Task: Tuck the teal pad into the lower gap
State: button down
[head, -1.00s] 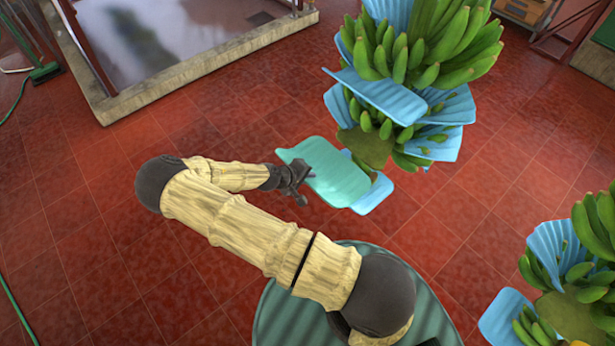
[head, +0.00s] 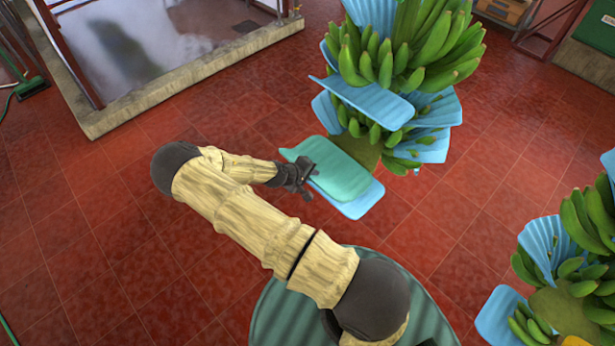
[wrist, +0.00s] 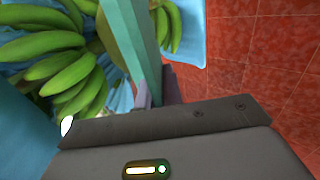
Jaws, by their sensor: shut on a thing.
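The teal pad (head: 330,168) is a curved sheet held at its left edge by my gripper (head: 304,178), which is shut on it. In the head view the pad lies over a blue pad (head: 352,200), just left of the lower part of the hanging banana stem (head: 385,132). In the wrist view the teal pad (wrist: 137,40) shows edge-on, reaching away from my gripper, with green bananas (wrist: 45,55) close on its left. The lower gap itself is hard to make out; the pad hides part of that area.
More blue pads (head: 372,100) stick out between the banana tiers above. A second stem (head: 580,270) with blue pads hangs at the right. A concrete-edged basin (head: 190,75) lies at the upper left. Red tiled floor (head: 450,240) is open between the stems.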

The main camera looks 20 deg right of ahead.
jog(key=shift+w+d, duration=0.25)
jog(key=shift+d, duration=0.45)
jog(key=shift+w+d, duration=0.25)
jog(key=shift+d, duration=0.4)
jog(key=shift+w+d, duration=0.25)
jog(key=shift+d, duration=0.45)
jog(key=shift+w+d+f+b, duration=0.1)
jog(key=shift+w+d+b, duration=0.45)
jog(key=shift+d, duration=0.95)
jog(key=shift+w+d+f+b, duration=0.1)
jog(key=shift+w+d+b, duration=0.4)
jog(key=shift+d, duration=1)
jog(key=shift+w+d+f+b, duration=0.1)
jog(key=shift+w+d+b, duration=0.45)
jog(key=shift+d, duration=0.95)
jog(key=shift+f+b, duration=0.3)
jog(key=shift+b, duration=0.05)
jog(key=c, duration=1.5)
grip_release()
jog(key=shift+a+r, duration=0.3)
jog(key=shift+a, duration=0.05)
jog(key=b+v, duration=0.4)
jog(key=v, duration=1.2)
jog(key=shift+s+a+r, duration=0.2)
